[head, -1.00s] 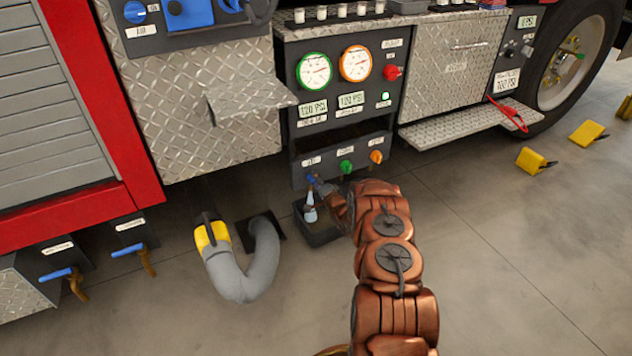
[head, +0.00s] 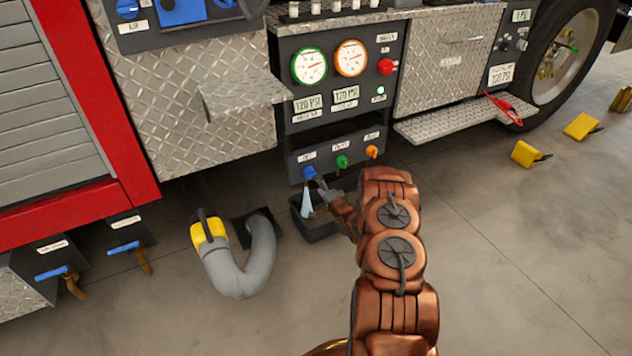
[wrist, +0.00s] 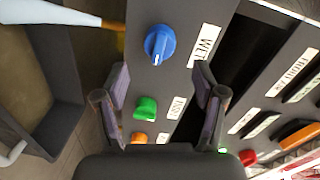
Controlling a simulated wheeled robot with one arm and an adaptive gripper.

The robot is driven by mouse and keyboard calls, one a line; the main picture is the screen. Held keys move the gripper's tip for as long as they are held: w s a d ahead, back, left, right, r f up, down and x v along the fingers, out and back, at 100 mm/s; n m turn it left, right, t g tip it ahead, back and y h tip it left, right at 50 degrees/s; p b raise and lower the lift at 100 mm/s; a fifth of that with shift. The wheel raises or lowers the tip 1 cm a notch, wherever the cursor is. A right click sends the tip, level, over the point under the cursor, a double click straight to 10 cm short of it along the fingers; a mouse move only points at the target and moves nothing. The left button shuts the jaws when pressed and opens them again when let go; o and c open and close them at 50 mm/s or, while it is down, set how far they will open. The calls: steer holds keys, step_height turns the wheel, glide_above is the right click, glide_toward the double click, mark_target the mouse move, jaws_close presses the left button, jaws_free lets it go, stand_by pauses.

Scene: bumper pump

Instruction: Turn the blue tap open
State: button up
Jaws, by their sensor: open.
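The blue tap (head: 309,172) is the left one of three coloured taps on a low grey panel. A pale blue-white stream (head: 306,203) falls from beneath it into a dark bin (head: 322,228). In the wrist view the blue tap (wrist: 160,45) shows fully, with its ridge running roughly up and down, and the stream (wrist: 62,12) leaves a brass spout beside it. My gripper (wrist: 160,98) is open and empty, with its fingers apart and short of the blue tap. In the head view my gripper (head: 324,186) is just right of and below the tap.
The green tap (head: 342,161) and orange tap (head: 371,152) sit right of the blue one. A grey hose with a yellow collar (head: 208,231) curves at left. Blue-handled valves (head: 123,247) stand further left. A metal step (head: 465,118) juts out at right; floor is open in front.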

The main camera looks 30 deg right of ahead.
steer(key=shift+s+a+r, duration=0.1)
steer(key=shift+s, duration=1.25)
steer(key=shift+s+a+r, duration=0.1)
steer(key=shift+s, duration=1.25)
steer(key=shift+w+r, duration=0.1)
